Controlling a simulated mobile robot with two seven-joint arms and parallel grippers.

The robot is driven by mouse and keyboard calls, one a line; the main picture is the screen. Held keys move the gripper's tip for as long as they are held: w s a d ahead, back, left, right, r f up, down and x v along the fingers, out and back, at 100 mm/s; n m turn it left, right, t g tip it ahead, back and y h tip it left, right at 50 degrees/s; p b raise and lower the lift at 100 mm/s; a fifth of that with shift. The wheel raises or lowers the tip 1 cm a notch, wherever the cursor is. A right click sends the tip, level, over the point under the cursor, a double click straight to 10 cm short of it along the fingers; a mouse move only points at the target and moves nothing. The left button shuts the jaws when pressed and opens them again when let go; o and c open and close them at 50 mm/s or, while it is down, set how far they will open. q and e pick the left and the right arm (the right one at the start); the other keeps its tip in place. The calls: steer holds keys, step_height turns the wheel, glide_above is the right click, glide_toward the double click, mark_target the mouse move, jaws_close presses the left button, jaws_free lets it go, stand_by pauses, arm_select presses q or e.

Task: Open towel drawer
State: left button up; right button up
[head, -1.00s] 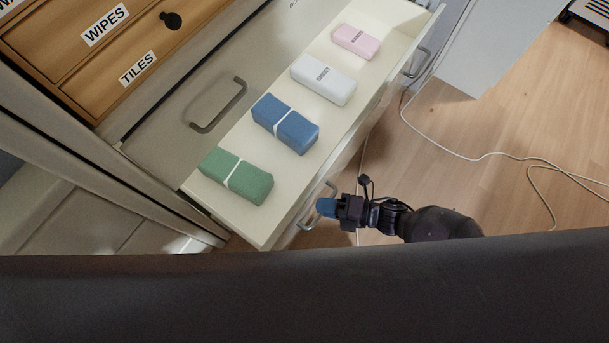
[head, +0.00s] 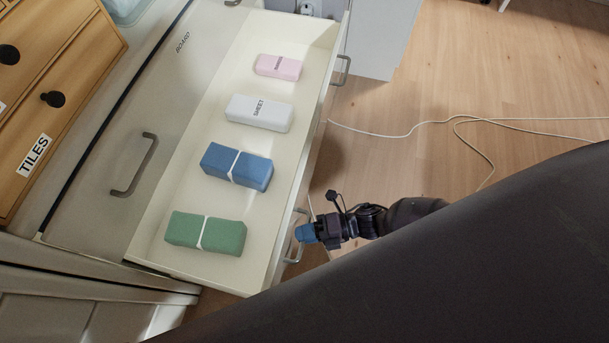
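A white drawer (head: 180,240) stands pulled out from the cabinet. In it lie a green bundle (head: 206,233), a blue bundle (head: 236,167), a white pack (head: 259,113) and a pink pack (head: 279,67). Its front carries a near handle (head: 296,245) and a far handle (head: 342,70). My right gripper (head: 304,233) has blue fingertips and is at the near handle. Whether it touches or grips the handle is too small to tell. My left gripper is not in view.
A closed cabinet front with a grey handle (head: 134,166) is left of the drawer. Wooden drawers, one labelled TILES (head: 34,156), stand on top. A white cable (head: 440,122) lies on the open wooden floor (head: 480,70). A dark surface fills the lower right.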

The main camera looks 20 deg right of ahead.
steer(key=shift+o, duration=0.3)
arm_select(q)
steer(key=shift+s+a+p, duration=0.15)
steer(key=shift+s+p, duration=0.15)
steer(key=shift+p, duration=0.25)
arm_select(e)
steer(key=v, duration=1.1)
steer(key=shift+a, duration=0.1)
